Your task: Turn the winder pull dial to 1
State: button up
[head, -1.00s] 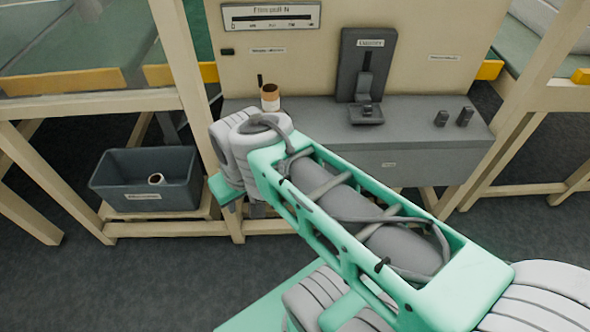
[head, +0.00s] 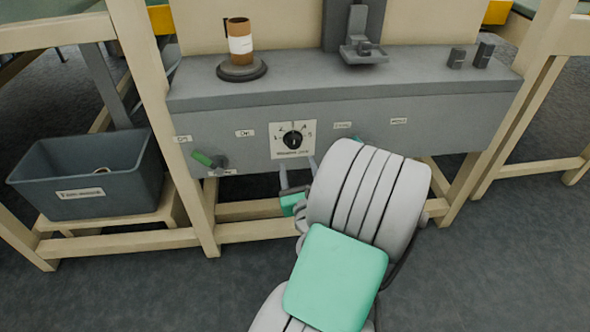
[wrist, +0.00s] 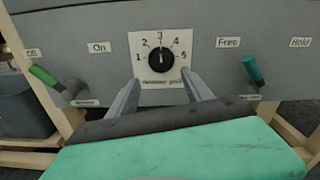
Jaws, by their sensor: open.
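The winder pull dial is a round black knob (wrist: 161,59) on a white square plate (wrist: 146,78) marked 1 to 5, on the grey front panel. Its pointer stands about straight up, at 3. In the head view the dial (head: 292,139) shows at the middle of the panel. My gripper (wrist: 160,76) is open, with one finger on each side below the knob and nothing between them. In the head view my gripper (head: 297,168) is just below and in front of the dial plate, apart from the knob.
A green-handled lever (wrist: 46,77) sits left of the dial by Off and On labels. A teal-handled lever (wrist: 253,71) sits right, by Free and Hold. A brown roll (head: 240,35) stands on a round base above. A grey bin (head: 85,170) is at left.

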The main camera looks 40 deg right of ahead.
aim_at(294, 145)
jog(key=p+x, duration=0.2)
jog(key=x, duration=0.5)
jog(key=shift+w+d+r, duration=0.15)
jog(key=shift+w+d, duration=0.05)
jog(key=shift+d, duration=0.15)
grip_shut()
